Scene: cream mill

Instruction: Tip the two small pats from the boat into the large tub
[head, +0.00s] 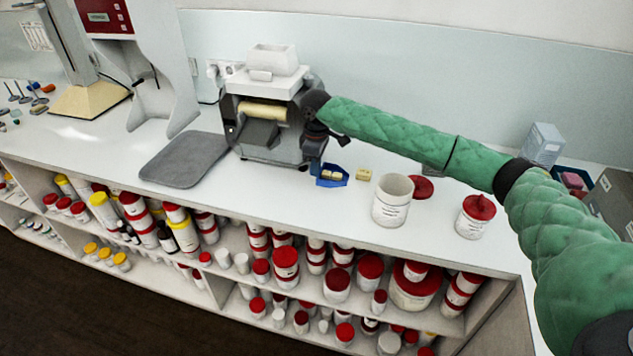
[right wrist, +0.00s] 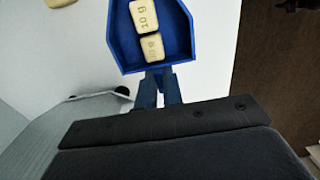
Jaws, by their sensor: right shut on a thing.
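The blue boat (head: 332,183) is near the front edge of the counter, below the mill. Two small cream pats lie in it; in the right wrist view (right wrist: 145,15) one is marked "10 g" and the other (right wrist: 153,46) sits at the handle end. My right gripper (right wrist: 158,90) is shut on the boat's handle, and the boat (right wrist: 177,42) looks about level. I cannot tell whether it touches the counter. The large white tub (head: 391,207) stands open, right of the boat. My left gripper is out of view.
A third pat (head: 363,175) lies on the counter between boat and tub. A red lid (head: 422,187) lies behind the tub. The mill (head: 268,115) and grey mat (head: 186,160) are left. Shelves of jars are below.

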